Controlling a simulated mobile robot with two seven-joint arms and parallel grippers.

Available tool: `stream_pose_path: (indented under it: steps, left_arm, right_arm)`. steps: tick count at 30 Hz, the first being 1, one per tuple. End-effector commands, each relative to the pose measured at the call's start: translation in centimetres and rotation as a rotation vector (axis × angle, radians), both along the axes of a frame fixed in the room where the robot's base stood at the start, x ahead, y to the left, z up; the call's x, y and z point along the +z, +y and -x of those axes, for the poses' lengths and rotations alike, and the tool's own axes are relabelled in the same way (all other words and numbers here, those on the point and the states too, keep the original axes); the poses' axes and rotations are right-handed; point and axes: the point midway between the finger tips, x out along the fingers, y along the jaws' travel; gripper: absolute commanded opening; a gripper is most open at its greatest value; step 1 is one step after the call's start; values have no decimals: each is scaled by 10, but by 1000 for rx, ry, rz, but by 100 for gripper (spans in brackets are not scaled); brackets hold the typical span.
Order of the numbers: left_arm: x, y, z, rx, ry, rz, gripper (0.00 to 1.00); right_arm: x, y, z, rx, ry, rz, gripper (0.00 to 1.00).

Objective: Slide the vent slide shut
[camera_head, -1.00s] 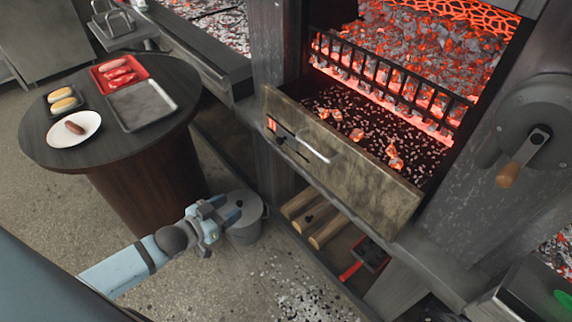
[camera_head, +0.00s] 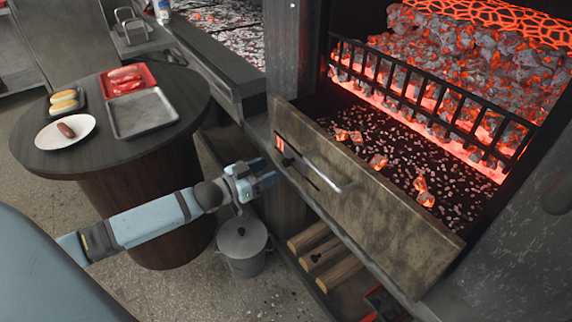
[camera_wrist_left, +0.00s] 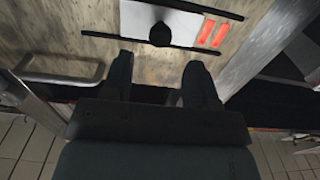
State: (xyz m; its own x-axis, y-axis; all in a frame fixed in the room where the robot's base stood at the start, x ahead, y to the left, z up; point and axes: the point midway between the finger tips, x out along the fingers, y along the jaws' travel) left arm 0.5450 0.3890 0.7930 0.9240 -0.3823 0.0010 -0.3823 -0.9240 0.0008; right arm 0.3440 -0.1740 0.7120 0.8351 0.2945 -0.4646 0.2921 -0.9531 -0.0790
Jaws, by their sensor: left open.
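The vent slide is on the front of the ash drawer (camera_head: 385,215). Its dark knob (camera_head: 287,161) sits near the left end of the slot, close to small red marks (camera_head: 279,144). In the left wrist view the knob (camera_wrist_left: 160,34) stands on a pale plate (camera_wrist_left: 135,18) between two dark rails, with two orange-red bars (camera_wrist_left: 213,34) to its right. My left gripper (camera_head: 265,172) is open and empty, just in front of the drawer face beside the knob. In the wrist view its fingers (camera_wrist_left: 160,78) straddle the knob's line, with the knob beyond the tips. My right gripper is not in view.
The drawer's metal handle (camera_head: 325,177) is right of the knob; it also shows at left in the wrist view (camera_wrist_left: 60,78). The drawer stands open with embers inside. A lidded grey pot (camera_head: 243,247) is below my left gripper. A round table (camera_head: 190,100) with food stands left.

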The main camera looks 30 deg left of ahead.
Motion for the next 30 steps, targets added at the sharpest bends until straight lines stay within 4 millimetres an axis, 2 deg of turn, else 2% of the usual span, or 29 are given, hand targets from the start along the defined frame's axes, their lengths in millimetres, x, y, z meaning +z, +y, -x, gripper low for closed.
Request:
stream_pose_path:
  steps: [1,6,12,24,25,30]
  left_arm:
    - [0,-4,-10,0,-4,-1,54]
    - [0,-15,-35,0,-3,-1,54]
    - [0,-23,-55,0,-2,0,54]
    - [0,-26,-61,0,1,-2,54]
    - [0,-26,-61,0,1,-1,52]
    - [0,-26,-61,0,1,-1,13]
  right_arm:
    - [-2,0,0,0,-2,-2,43]
    - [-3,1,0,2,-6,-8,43]
    - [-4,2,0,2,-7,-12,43]
    - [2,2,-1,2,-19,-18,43]
    - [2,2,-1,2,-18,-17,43]
    - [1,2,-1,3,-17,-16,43]
